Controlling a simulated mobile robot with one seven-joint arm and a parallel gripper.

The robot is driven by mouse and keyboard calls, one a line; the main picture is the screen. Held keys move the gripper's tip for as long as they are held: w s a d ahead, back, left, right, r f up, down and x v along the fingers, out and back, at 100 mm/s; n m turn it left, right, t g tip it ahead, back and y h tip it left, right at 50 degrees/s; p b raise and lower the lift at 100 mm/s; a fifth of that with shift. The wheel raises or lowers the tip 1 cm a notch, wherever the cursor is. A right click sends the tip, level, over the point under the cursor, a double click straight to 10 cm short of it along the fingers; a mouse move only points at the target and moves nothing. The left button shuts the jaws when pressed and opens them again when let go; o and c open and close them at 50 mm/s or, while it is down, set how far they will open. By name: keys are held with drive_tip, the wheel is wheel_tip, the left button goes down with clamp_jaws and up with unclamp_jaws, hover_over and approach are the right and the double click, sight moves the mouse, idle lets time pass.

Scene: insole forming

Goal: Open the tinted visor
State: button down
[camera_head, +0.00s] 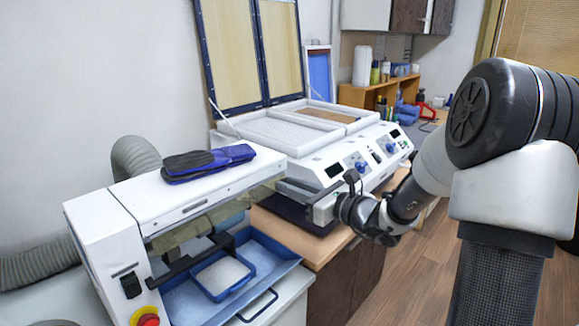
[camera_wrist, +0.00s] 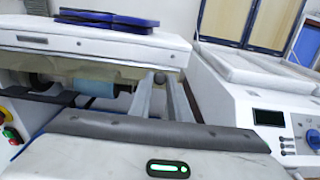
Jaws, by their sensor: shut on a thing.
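The tinted visor (camera_head: 262,193) is a brownish see-through strip along the front of the white grinding machine (camera_head: 170,205), below its top cover. In the wrist view the visor (camera_wrist: 100,73) hangs under the cover's front edge, with a blue roller behind it. My gripper (camera_wrist: 161,80) reaches forward with two grey fingers to the visor's right part, and is shut on it there. A small dark round piece shows at the fingertips. In the head view my gripper's dark wrist is right of the machine; the fingertips are hard to make out.
A blue and black insole pair (camera_head: 207,162) lies on the machine's top. Below the visor is a blue tray (camera_head: 275,270) holding a smaller tray. A white forming press (camera_head: 310,165) with its framed lid raised stands close to my arm. A red button (camera_head: 148,320) is at front left.

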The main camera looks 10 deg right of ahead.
wheel_tip(320, 180, up, 2)
drive_tip(key=g+h+p, duration=0.1)
drive_tip(key=g+p, duration=0.1)
drive_tip(key=p, duration=0.2)
drive_tip(key=shift+r+h, duration=0.15)
drive_tip(key=shift+h, duration=0.25)
drive_tip(key=shift+r+g+h+p, duration=0.25)
drive_tip(key=shift+g+h+p, duration=0.2)
drive_tip(key=shift+g, duration=0.35)
drive_tip(key=shift+w+a+r+g+h, duration=0.2)
drive_tip(key=shift+r+g+h, duration=0.3)
drive_tip(key=shift+g+h, duration=0.45)
drive_tip(key=shift+w+a+r+g+h, duration=0.15)
drive_tip(key=shift+w+r+g+h, duration=0.3)
drive_tip(key=shift+g, duration=0.75)
drive_tip(key=shift+w+a+r+g+h, duration=0.15)
drive_tip(key=shift+r+g+h, duration=0.4)
drive_tip(key=shift+g+h, duration=0.45)
drive_tip(key=c, duration=1.7)
unclamp_jaws()
drive_tip(key=shift+g, duration=0.25)
drive_tip(key=shift+o, duration=0.2)
drive_tip(key=shift+r, duration=0.1)
